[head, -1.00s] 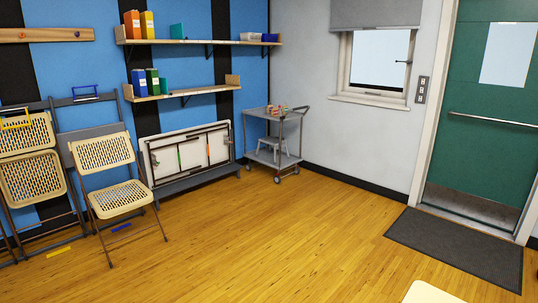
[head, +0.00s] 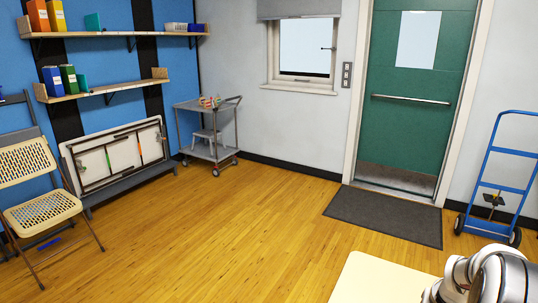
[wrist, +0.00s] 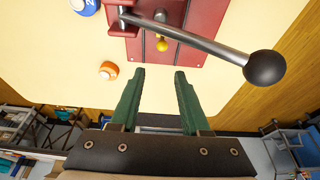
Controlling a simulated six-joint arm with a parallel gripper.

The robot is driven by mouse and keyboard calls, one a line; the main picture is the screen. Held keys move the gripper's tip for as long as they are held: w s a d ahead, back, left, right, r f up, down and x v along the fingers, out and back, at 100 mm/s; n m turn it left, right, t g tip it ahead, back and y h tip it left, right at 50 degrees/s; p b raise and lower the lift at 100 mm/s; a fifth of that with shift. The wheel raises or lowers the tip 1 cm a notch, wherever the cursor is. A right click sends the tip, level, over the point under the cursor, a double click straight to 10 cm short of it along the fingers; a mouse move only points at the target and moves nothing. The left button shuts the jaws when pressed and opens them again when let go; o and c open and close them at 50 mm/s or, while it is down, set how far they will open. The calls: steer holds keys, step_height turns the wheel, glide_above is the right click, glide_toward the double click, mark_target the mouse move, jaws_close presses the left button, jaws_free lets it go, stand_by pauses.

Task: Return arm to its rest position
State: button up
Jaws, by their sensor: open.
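My gripper (wrist: 158,92) shows in the wrist view with its two green fingers apart and nothing between them. Its fingertips are over the cream tabletop (wrist: 60,75), below a red press-like device (wrist: 182,48) with a metal lever ending in a black ball knob (wrist: 265,68). The fingers look apart from the device. In the head view only a white and grey part of my arm shows at the bottom right; the gripper is not visible there.
An orange round piece (wrist: 109,70) and a blue round piece (wrist: 85,6) lie on the tabletop. In the head view, a corner of a cream table (head: 375,280) is at the bottom. A blue hand truck (head: 497,180), grey cart (head: 208,130) and folding chair (head: 42,190) stand around open wooden floor.

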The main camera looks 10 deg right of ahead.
step_height(320, 180, down, 7)
steer(key=shift+f, duration=0.1)
stand_by(0.5)
jaws_close()
steer(key=shift+a, duration=0.1)
